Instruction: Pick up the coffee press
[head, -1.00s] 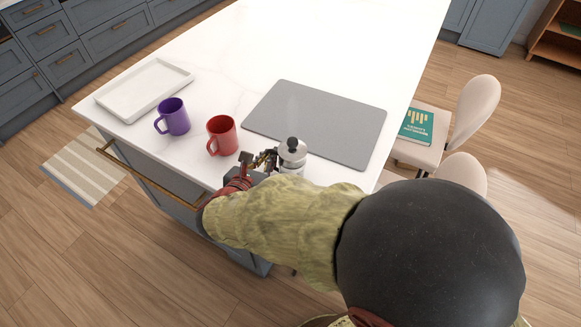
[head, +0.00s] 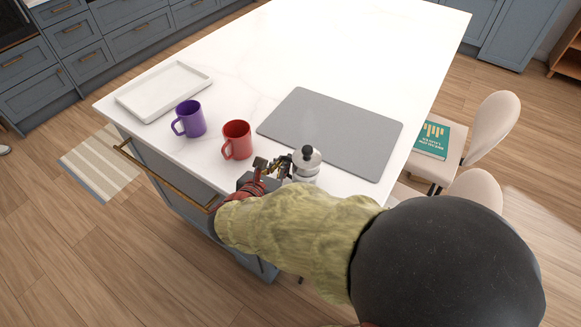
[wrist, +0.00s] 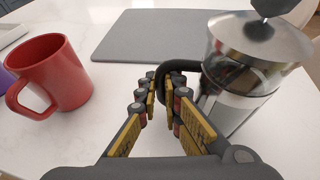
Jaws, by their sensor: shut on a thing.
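The coffee press (head: 305,165) is a silver and glass pot with a black knob, near the front edge of the white island top. In the wrist view the coffee press (wrist: 240,75) stands at the right, its black handle reaching left between my fingers. My gripper (head: 280,165) is at the left side of the press. In the wrist view my gripper (wrist: 165,100) is shut on that handle. The press looks upright. Its base is partly hidden by my arm and fingers, so I cannot tell whether it touches the counter.
A red mug (head: 237,140) stands just left of my gripper, with a purple mug (head: 191,118) beyond it. A white tray (head: 165,92) lies at the far left. A grey mat (head: 330,132) lies behind the press. The back of the island (head: 350,45) is clear.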

